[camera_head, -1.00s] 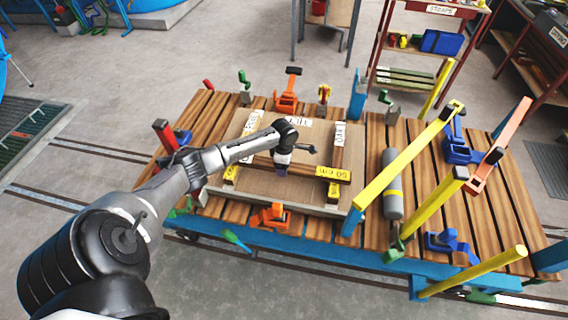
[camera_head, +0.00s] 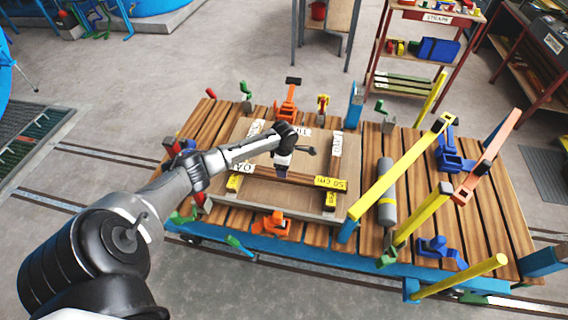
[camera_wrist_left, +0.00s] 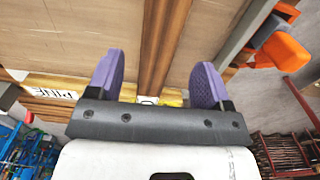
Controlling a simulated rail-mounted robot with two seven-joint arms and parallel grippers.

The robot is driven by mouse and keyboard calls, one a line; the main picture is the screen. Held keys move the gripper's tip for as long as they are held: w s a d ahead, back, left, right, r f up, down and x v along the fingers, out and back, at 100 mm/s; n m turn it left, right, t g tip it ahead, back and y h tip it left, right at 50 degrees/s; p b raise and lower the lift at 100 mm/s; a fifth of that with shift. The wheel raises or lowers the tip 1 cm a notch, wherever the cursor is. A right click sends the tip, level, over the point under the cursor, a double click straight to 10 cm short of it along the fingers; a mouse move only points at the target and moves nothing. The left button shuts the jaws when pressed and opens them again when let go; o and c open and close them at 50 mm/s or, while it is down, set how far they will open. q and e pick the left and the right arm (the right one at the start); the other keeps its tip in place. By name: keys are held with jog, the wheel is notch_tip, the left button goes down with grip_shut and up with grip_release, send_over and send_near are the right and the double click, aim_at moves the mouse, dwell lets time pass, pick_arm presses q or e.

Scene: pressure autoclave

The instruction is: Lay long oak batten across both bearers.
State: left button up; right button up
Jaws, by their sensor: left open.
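The long oak batten (camera_head: 298,178) lies from left to right across the wooden frame, with an OAK label near its left end and a yellow 50 CM label near its right end. My right gripper is out of view.
Orange clamps stand behind (camera_head: 287,102) and in front (camera_head: 271,224) of the frame. A grey cylinder (camera_head: 386,190), yellow posts (camera_head: 405,170) and blue clamps (camera_head: 452,150) crowd the slatted cart's right side. The board inside the frame is mostly clear.

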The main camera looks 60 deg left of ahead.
pick_arm(q)
notch_tip(320, 180, up, 6)
jog(key=p, duration=0.7)
jog(key=s+d+f+m, duration=0.2)
jog(key=s+d+m, duration=0.3)
jog(key=d+m, duration=0.5)
jog(key=s+d+f+m, duration=0.2)
jog(key=s+d+m, duration=0.4)
jog(key=d, duration=0.7)
jog(key=s+d+r+m+t, duration=0.3)
jog(key=s+d+r+m, duration=0.6)
jog(key=s+r+m, duration=0.3)
jog(key=shift+s+d+m+t, duration=0.35)
jog(key=shift+s+m, duration=0.45)
jog(key=shift+s, duration=0.4)
jog(key=shift+d+r, duration=0.1)
notch_tip(320, 180, up, 21)
jog(key=p, duration=2.1)
